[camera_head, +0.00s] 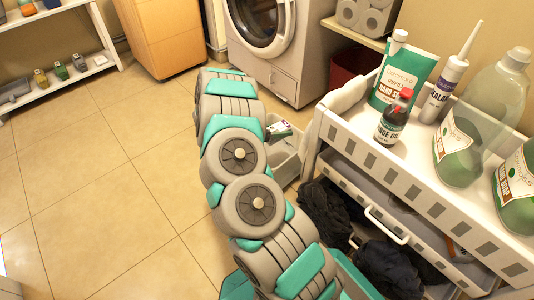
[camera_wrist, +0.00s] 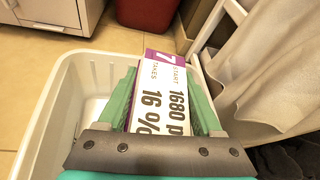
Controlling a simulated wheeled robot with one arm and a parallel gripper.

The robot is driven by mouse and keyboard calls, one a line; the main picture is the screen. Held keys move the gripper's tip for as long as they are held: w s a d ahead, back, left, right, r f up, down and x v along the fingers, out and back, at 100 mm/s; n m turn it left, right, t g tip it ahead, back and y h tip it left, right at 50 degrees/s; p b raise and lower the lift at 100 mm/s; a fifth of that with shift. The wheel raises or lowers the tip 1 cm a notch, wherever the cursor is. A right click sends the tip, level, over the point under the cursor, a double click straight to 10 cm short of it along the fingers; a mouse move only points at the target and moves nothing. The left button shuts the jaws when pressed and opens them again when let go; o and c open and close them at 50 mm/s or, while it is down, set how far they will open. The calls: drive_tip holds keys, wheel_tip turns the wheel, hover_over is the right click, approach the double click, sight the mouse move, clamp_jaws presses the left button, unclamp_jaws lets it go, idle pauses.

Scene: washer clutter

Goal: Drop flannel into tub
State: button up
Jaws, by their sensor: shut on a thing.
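My gripper (camera_wrist: 158,78) is shut on a white box (camera_wrist: 160,100) with a purple end and dark print, its green fingers on either side. The box points away from the wrist, over the white tub (camera_wrist: 50,110). Whether it touches the tub floor is unclear. In the head view the tub (camera_head: 290,165) stands on the floor beside the cart, partly hidden by my arm; a bit of the box (camera_head: 281,130) shows there. A pale draped cloth (camera_wrist: 265,65) hangs right of the tub in the wrist view; I cannot tell if it is the flannel.
The white cart (camera_head: 420,185) at right carries bottles and a soap pouch (camera_head: 403,75). Dark cloths (camera_head: 325,212) lie in its lower part. A washer (camera_head: 262,40) and a red bin (camera_head: 352,68) stand behind. The tiled floor at left is clear.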

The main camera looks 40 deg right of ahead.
drive_tip(key=shift+f, duration=1.05)
drive_tip(key=o, duration=1.4)
drive_tip(key=v, duration=0.7)
drive_tip(key=shift+a+r+p, duration=0.15)
drive_tip(key=shift+a+p, duration=0.15)
drive_tip(key=shift+p, duration=0.1)
drive_tip(key=shift+w, duration=0.1)
